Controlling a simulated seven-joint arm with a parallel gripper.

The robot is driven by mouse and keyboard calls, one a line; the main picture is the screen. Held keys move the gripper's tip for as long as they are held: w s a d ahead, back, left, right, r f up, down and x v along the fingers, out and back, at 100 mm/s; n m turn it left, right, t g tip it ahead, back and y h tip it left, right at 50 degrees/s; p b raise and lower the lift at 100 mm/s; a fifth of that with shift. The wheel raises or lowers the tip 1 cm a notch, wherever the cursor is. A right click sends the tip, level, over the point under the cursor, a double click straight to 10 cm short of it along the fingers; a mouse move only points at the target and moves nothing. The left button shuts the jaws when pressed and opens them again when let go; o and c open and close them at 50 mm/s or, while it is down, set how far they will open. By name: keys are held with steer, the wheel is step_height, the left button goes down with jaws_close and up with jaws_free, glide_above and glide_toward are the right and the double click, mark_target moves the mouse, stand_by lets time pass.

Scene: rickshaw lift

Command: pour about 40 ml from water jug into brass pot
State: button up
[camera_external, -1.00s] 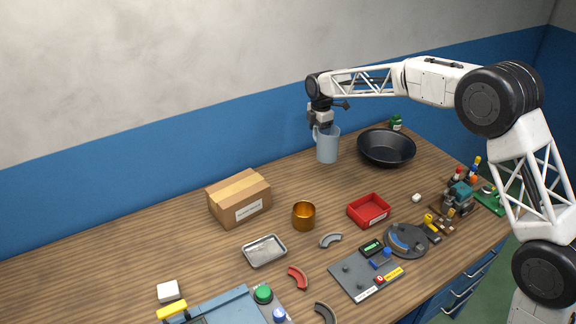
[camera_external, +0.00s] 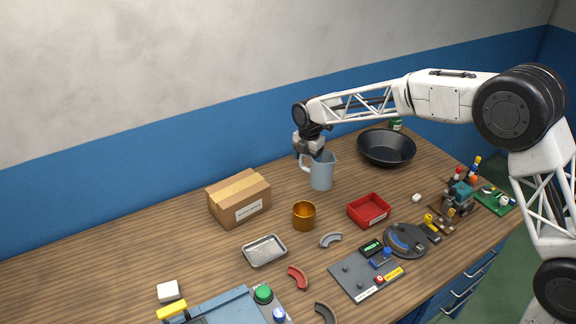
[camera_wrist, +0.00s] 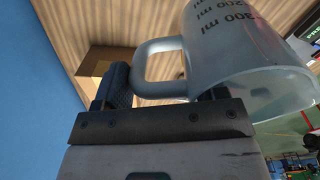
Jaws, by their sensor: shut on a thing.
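The water jug (camera_external: 321,172) is a pale blue, translucent jug with a handle on its left side. In the outside view it looks upright, just behind and right of the brass pot, apparently held above the table. My gripper (camera_external: 309,150) is shut on the jug's handle. In the wrist view the jug (camera_wrist: 245,60) fills the upper right, with printed ml marks on its wall, and the handle (camera_wrist: 150,65) runs down between my fingers. The water level cannot be seen. The brass pot (camera_external: 304,216) stands upright on the table, below and left of the jug.
A cardboard box (camera_external: 239,198) stands left of the pot. A red tray (camera_external: 369,210) is to its right, a metal tray (camera_external: 265,251) in front left. A black pan (camera_external: 386,148) is at the back right. Several small parts and panels lie along the front.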

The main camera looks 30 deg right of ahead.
step_height(320, 180, down, 10)
stand_by(0.4)
steer(key=shift+a, duration=0.1)
steer(key=s+a+r+t+h, duration=0.2)
steer(key=a+t+h, duration=0.3)
steer(key=h, duration=0.8)
steer(key=shift+s+a+r+t, duration=0.35)
steer(key=shift+a+r, duration=0.2)
steer(key=shift+r, duration=0.25)
steer(key=shift+a+f+n+t+h+p, duration=0.1)
steer(key=shift+f+n+t+h+p, duration=0.2)
steer(key=shift+f+t+h, duration=0.35)
stand_by(0.5)
steer(key=shift+r+h, duration=0.2)
steer(key=shift+h, duration=0.15)
